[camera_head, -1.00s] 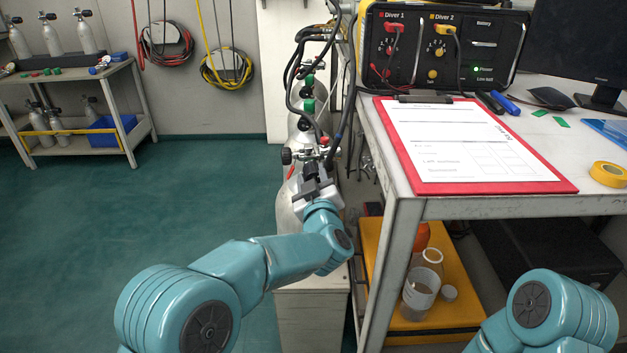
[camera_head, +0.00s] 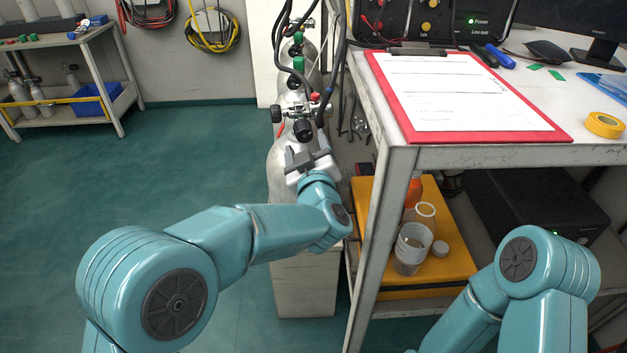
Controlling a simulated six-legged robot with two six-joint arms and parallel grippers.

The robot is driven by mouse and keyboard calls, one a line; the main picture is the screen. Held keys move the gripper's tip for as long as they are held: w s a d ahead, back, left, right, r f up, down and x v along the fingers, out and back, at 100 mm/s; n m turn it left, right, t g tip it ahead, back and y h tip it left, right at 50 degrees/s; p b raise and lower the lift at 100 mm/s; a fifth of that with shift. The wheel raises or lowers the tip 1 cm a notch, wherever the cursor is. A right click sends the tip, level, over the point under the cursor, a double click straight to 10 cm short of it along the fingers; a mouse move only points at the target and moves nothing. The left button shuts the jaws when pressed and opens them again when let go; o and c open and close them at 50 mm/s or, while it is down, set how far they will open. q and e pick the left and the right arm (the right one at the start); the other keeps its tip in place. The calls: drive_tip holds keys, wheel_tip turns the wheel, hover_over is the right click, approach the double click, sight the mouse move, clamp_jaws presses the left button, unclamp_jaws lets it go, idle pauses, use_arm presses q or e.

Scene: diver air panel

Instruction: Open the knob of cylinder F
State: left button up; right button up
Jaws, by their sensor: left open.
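A row of pale gas cylinders (camera_head: 278,172) stands along the left side of the workbench. The nearest one has a valve with a black knob (camera_head: 303,129) facing me and another black knob (camera_head: 277,114) on its left side. I cannot read a letter F on any cylinder. Green knobs (camera_head: 299,63) show on the valves further back. My left gripper (camera_head: 307,153) is open and empty, just below and in front of the nearest valve's facing knob, apart from it as far as I can tell. My right arm enters at lower right, but its gripper is out of view.
The workbench (camera_head: 480,156) stands on the right with a red clipboard (camera_head: 556,136) and yellow tape (camera_head: 604,124). Black hoses (camera_head: 284,70) run down to the valves. A yellow case (camera_head: 455,262) with containers sits below. The green floor (camera_head: 150,190) at left is clear.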

use_arm(q)
drive_tip(key=s+d+b, duration=0.1)
drive_tip(key=s+b, duration=0.1)
drive_tip(key=s, duration=0.9)
drive_tip(key=shift+s+d+f, duration=0.15)
drive_tip(key=shift+s+f, duration=0.05)
drive_tip(key=shift+s, duration=0.2)
use_arm(e)
drive_tip(key=w+f, duration=0.2)
drive_tip(key=shift+d+f+t, duration=0.2)
drive_tip(key=shift+f+t, duration=0.2)
use_arm(q)
drive_tip(key=shift+w, duration=0.1)
